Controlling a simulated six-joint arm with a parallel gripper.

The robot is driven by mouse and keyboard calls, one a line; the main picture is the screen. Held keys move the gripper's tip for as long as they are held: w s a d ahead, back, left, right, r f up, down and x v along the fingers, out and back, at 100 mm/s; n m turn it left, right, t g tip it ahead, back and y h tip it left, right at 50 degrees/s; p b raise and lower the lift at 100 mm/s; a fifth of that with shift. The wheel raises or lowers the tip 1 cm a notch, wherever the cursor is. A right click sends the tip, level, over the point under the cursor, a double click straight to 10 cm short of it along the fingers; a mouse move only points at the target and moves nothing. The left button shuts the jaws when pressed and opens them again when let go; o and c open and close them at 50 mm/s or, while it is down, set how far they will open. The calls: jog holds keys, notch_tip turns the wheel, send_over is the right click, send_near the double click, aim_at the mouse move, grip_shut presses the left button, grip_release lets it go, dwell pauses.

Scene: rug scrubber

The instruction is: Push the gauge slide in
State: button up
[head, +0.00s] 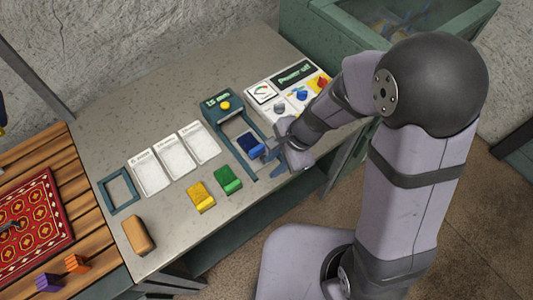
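The gauge (222,103) is a dark teal unit with a small lit display and a yellow knob, standing on the grey bench. Its open frame with two rails (238,129) extends from it toward the bench's front edge. A dark blue block with a pale top (250,144) sits between the rails, apart from the gauge body. My gripper (272,148) is at the front side of the blue block, close to it or touching it. The fingertips are small and partly hidden, so I cannot tell whether they are open or shut on anything.
A yellow block (200,196), a green block (228,180) and a tan block (138,235) lie along the front. White cards (174,155) and a teal frame (118,190) lie left. A control panel (290,90) reading "Power off" stands behind my arm. A green tank (345,35) is beyond.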

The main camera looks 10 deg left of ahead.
jog(key=shift+w+a+f+m+t+b, duration=0.4)
jog(key=shift+w+f+m, duration=0.55)
jog(key=shift+m, duration=0.8)
jog(key=shift+w+a+f+m+t+b, duration=0.2)
jog(key=shift+w+a+f+m+b, duration=0.75)
jog(key=shift+m, duration=0.75)
jog(key=shift+w+a+f+m+t+b, duration=0.25)
jog(key=shift+w+f+m, duration=0.45)
jog(key=shift+f+m, duration=0.75)
jog(key=shift+d+r+m, duration=0.1)
jog(key=shift+r+m, duration=0.2)
jog(key=shift+c, duration=0.3)
